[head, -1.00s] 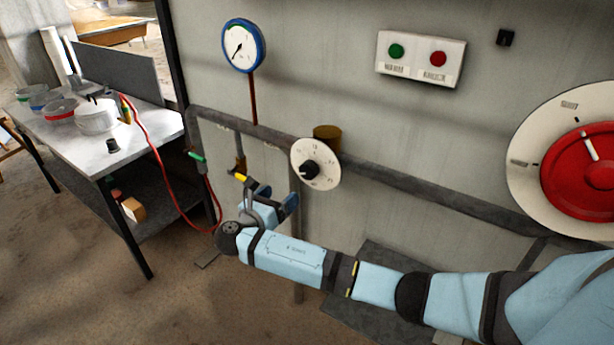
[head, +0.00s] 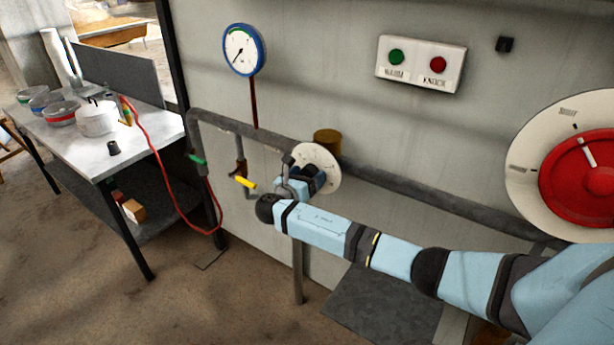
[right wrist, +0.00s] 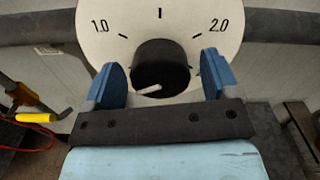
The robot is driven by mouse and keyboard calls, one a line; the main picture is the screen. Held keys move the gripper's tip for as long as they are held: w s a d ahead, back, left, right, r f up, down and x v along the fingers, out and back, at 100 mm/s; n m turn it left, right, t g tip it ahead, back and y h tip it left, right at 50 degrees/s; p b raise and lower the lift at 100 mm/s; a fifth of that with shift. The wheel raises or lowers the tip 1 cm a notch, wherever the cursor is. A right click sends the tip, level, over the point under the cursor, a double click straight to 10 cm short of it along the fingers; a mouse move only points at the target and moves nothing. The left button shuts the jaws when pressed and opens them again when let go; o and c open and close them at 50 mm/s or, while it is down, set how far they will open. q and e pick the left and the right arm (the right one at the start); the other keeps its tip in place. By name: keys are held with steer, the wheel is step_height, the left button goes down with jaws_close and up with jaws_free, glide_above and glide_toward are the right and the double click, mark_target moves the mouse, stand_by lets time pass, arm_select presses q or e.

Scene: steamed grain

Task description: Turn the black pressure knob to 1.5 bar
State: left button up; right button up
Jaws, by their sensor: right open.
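The black pressure knob (right wrist: 160,66) sits on a white dial plate (right wrist: 190,15) with printed marks, 1.0 to the left and 2.0 to the right of an upright tick. A pale pointer line on the knob's face points to the lower left. My right gripper (right wrist: 165,85) is open, its two blue fingers on either side of the knob's lower part; I cannot tell if they touch it. In the head view my right gripper (head: 308,180) covers the knob, and only part of the dial plate (head: 327,160) shows. My left gripper is out of view.
A grey pipe (head: 400,184) runs along the wall behind the dial. A yellow-handled valve (head: 245,182) is left of my gripper. A round gauge (head: 243,50), a button box (head: 421,64) and a big red wheel (head: 585,180) are on the wall.

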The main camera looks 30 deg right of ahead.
steer(key=c, duration=0.9)
steer(key=shift+m, duration=0.3)
